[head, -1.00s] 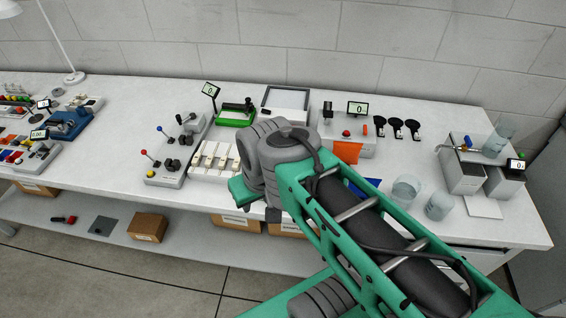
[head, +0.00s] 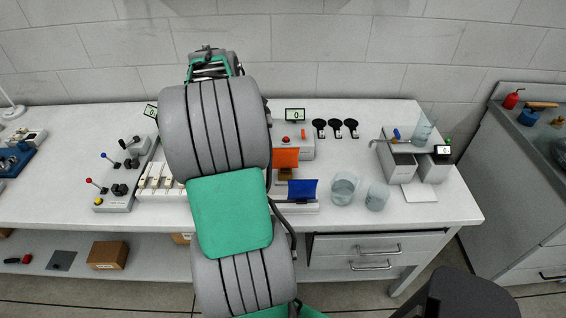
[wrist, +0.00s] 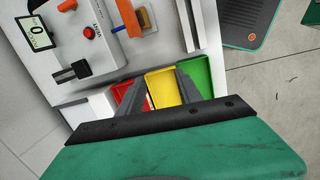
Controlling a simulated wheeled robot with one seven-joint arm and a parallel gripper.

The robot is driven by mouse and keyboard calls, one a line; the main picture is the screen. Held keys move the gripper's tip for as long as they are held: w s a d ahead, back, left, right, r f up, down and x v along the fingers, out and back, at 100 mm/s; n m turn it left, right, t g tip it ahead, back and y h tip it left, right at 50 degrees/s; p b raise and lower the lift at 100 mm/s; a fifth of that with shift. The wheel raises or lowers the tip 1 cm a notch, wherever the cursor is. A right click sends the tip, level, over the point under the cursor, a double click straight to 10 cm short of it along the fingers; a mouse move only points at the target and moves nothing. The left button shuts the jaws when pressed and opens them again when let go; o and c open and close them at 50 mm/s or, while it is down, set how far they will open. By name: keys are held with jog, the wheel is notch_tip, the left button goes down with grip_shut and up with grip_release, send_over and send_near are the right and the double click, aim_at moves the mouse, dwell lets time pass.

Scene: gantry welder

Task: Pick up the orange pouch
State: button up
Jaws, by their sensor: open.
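The orange pouch (head: 285,157) shows as a flat orange panel at the front of the grey button station in the head view, just right of my arm. In the wrist view the orange pouch (wrist: 129,17) is at the top, edge-on, beside a tan block. My gripper (wrist: 158,90) is open, its two dark fingers apart with nothing held between them. The pouch lies beyond the fingertips, apart from them. In the head view my gripper is hidden or not distinguishable behind my arm.
Red (wrist: 120,92), yellow (wrist: 163,86) and green (wrist: 196,75) trays lie beyond my fingers. The button station (wrist: 80,45) has a display. A blue panel (head: 302,188) stands near the pouch. Clear beakers (head: 343,187) stand to the right on the white bench (head: 440,208).

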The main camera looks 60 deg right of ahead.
aim_at(286, 148)
jog(key=shift+n+g+y, duration=0.3)
jog(key=shift+n+g, duration=0.2)
jog(key=shift+n, duration=0.1)
jog(key=s+d+f, duration=0.1)
jog(key=s+d, duration=0.1)
jog(key=d, duration=0.1)
jog(key=s+d+f, duration=0.1)
jog(key=s+d, duration=0.2)
jog(key=s+d+f, duration=0.1)
jog(key=s+d, duration=0.1)
jog(key=s, duration=0.1)
jog(key=shift+s+d+f, duration=0.2)
jog(key=shift+s+d, duration=0.05)
jog(key=shift+d, duration=0.15)
jog(key=f, duration=0.2)
jog(key=f+p, duration=0.1)
jog(key=f, duration=0.1)
jog(key=f+p, duration=0.1)
jog(key=f, duration=0.2)
jog(key=shift+s+d+f, duration=0.1)
jog(key=shift+s+d, duration=0.05)
jog(key=shift+s, duration=0.2)
jog(key=shift+c, duration=0.4)
grip_shut()
